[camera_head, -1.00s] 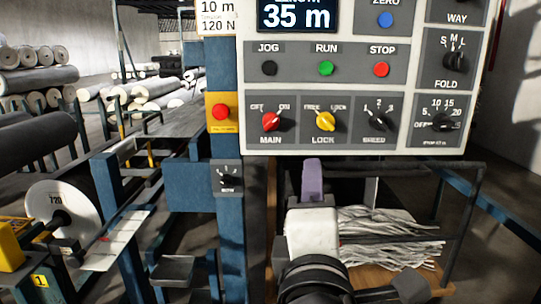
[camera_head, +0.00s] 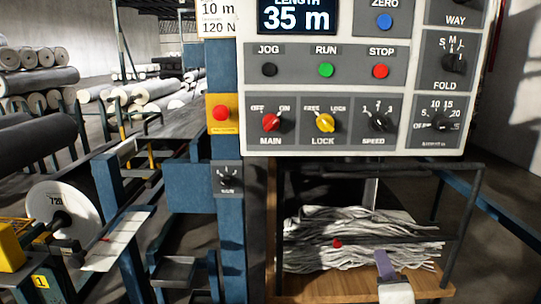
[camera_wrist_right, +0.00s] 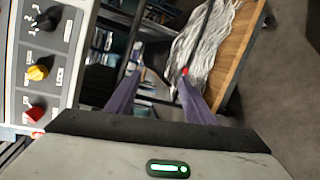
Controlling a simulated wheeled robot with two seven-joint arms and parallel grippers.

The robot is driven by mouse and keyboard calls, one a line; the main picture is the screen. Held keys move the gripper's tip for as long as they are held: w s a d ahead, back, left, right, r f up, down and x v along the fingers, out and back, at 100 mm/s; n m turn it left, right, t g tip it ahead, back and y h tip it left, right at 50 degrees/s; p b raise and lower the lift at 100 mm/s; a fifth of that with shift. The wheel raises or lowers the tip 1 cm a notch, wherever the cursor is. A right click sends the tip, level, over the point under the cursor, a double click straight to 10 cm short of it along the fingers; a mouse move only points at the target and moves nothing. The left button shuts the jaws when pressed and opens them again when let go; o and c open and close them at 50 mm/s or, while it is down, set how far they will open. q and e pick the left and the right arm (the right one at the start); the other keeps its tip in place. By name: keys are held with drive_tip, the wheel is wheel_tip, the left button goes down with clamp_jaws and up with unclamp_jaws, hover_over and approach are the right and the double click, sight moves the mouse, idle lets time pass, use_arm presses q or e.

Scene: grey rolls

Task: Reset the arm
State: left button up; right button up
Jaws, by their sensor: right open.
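My right gripper (camera_head: 385,262) is low in the head view, in front of the wooden shelf at the lower right. Its purple finger and the white top of its body show there. In the right wrist view the two purple fingers of the gripper (camera_wrist_right: 161,82) stand apart with nothing between them. The control panel (camera_head: 360,90) is above and behind the gripper, apart from it. The panel also shows at the left of the wrist view (camera_wrist_right: 55,75). My left gripper is not in view.
A pile of grey-white strips (camera_head: 355,225) lies on the wooden shelf (camera_head: 330,288) inside a dark frame, with a small red object (camera_head: 337,243) at it. A blue post (camera_head: 230,190) stands left of it. Fabric rolls (camera_head: 40,80) are stacked at the far left.

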drive_tip(key=s+f+m+g+y, duration=0.1)
drive_tip(key=s+f, duration=0.2)
drive_tip(key=f, duration=0.3)
drive_tip(key=s+d+f+m+g+y, duration=0.1)
drive_tip(key=s+f+g, duration=0.1)
drive_tip(key=f, duration=0.4)
drive_tip(key=s+f+m+g+y, duration=0.1)
drive_tip(key=s+f, duration=0.2)
drive_tip(key=f, duration=0.3)
drive_tip(key=s+d+f+m+g+y, duration=0.3)
drive_tip(key=s+f+m, duration=0.5)
drive_tip(key=s+f, duration=0.7)
drive_tip(key=s+a+r+m, duration=0.1)
drive_tip(key=a+m, duration=0.4)
drive_tip(key=a, duration=0.5)
drive_tip(key=shift+s+a+r, duration=0.15)
drive_tip(key=shift+a+r, duration=0.1)
drive_tip(key=shift+r, duration=0.2)
